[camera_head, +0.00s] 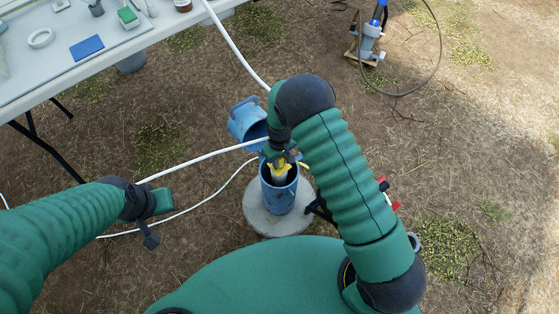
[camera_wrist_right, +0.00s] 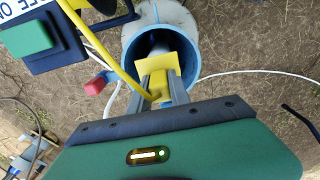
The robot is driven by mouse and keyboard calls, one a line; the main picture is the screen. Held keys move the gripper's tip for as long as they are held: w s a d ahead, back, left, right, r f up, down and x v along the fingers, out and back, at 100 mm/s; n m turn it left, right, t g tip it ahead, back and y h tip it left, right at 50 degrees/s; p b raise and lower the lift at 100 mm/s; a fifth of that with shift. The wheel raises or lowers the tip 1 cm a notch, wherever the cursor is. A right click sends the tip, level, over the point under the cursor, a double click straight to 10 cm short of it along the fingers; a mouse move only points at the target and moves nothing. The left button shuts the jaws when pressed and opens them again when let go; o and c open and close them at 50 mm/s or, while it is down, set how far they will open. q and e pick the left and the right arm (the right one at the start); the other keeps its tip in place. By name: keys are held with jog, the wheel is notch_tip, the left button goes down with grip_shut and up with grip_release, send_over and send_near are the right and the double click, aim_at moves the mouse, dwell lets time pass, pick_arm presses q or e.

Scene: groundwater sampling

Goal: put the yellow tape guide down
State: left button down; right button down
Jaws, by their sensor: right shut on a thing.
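The yellow tape guide (camera_head: 280,168) is at the mouth of the blue well casing (camera_head: 279,195), in the grasp of my right gripper (camera_head: 279,157). In the right wrist view the guide (camera_wrist_right: 170,65) sits between the two fingers (camera_wrist_right: 165,88), over the opening near the rim of the casing (camera_wrist_right: 133,68). I cannot tell whether it touches the rim. A yellow strip (camera_wrist_right: 105,65) runs from the guide area up to the left. My left gripper (camera_head: 152,215) is away to the left, with nothing seen in it; its jaw opening is unclear.
The casing stands on a round concrete pad (camera_head: 256,216), with its blue lid (camera_head: 246,119) swung open behind. White hoses (camera_head: 205,157) cross the ground. A table (camera_head: 60,68) holds a blue pad (camera_head: 87,47) and a white roll (camera_head: 41,37). A pump-like device (camera_head: 369,40) stands at the back right.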

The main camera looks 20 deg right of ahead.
jog(key=c, duration=1.2)
grip_release()
jog(key=shift+a, duration=0.2)
jog(key=shift+d, duration=0.1)
jog(key=shift+r, duration=0.4)
notch_tip(320, 180, up, 11)
jog(key=p, duration=0.4)
jog(key=s+d+r+m+t, duration=0.2)
jog(key=s+d+r+m, duration=0.2)
jog(key=s+r, duration=1.1)
jog(key=shift+d+t, duration=0.3)
jog(key=shift+d, duration=0.35)
